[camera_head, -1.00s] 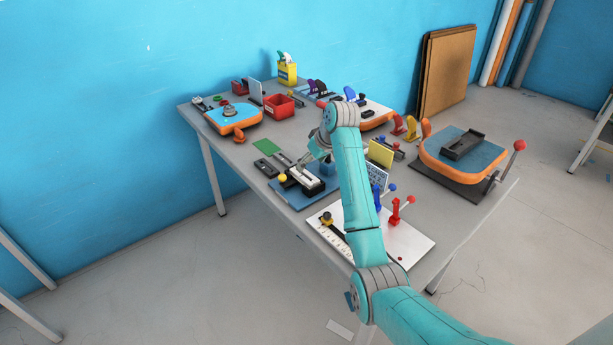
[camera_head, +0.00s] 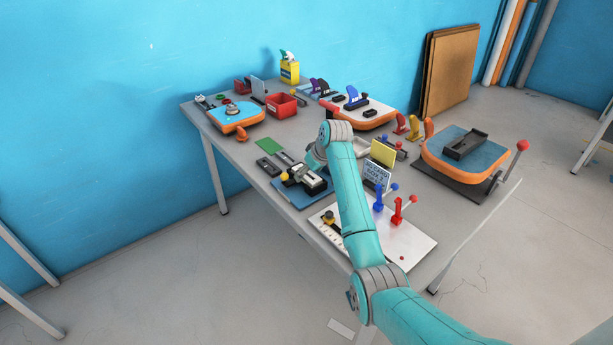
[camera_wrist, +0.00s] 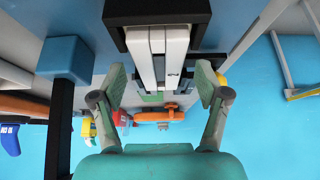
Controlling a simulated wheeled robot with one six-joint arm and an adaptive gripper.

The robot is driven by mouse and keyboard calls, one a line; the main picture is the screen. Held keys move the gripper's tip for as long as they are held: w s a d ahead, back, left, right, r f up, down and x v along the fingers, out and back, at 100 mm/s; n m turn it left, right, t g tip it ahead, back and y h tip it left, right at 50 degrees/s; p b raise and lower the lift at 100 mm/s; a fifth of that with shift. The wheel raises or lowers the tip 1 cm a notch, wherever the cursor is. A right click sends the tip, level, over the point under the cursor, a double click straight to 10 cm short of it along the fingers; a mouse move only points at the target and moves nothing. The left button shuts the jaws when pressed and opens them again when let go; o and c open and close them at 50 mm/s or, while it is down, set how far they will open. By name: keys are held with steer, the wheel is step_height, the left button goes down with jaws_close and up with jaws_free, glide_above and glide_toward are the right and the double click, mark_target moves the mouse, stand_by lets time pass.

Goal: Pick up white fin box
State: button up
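The white fin box (camera_wrist: 157,48) shows in the wrist view as a long white piece with dark lengthwise grooves. Its upper end sits under a black fixture (camera_wrist: 157,12). My gripper (camera_wrist: 161,76) has its two fingers spread on either side of the box, with visible gaps, so it is open. In the head view my gripper (camera_head: 304,170) is low over the black fixture on a blue base plate (camera_head: 291,196), and it largely hides the box.
A yellow knob (camera_head: 284,177) stands at the fixture's left. A blue block (camera_wrist: 66,58) on a dark bar is close by in the wrist view. A white board (camera_head: 408,243) with red and blue clamps lies in front. A red bin (camera_head: 281,106) stands behind.

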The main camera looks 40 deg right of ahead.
steer(key=c, duration=1.2)
